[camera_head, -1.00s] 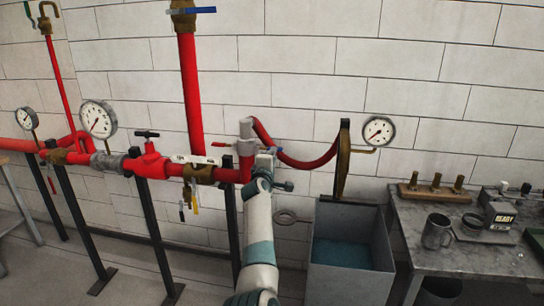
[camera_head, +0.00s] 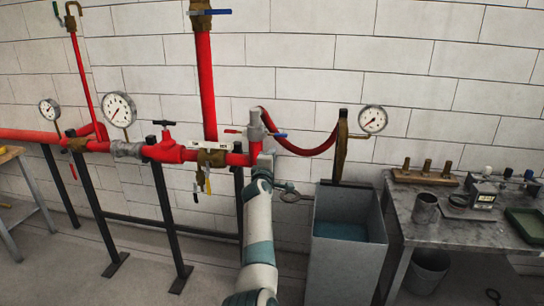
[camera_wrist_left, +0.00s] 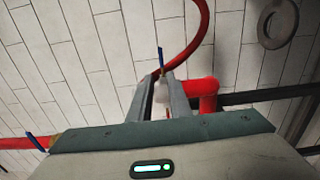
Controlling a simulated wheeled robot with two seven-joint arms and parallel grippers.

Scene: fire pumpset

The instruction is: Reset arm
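My left arm rises from the bottom middle of the head view. Its gripper (camera_head: 265,160) is small and partly hidden there, just below and in front of the grey fitting (camera_head: 255,125) at the right end of the red pipe. A blue lever (camera_head: 278,135) sticks out to the right of this fitting. In the left wrist view the two fingers (camera_wrist_left: 160,80) stand apart with a narrow gap. A pale part of the fitting shows between or beyond them, and the blue lever (camera_wrist_left: 160,57) rises above the tips. Whether they touch is unclear. My right gripper is not in view.
The red hose (camera_head: 310,150) loops right towards a brass piece below a gauge (camera_head: 372,119). A grey tank (camera_head: 345,260) stands right of my arm. A grey workbench (camera_head: 440,236) with a mug (camera_head: 425,208) is farther right. Black pipe stands (camera_head: 165,220) are at left.

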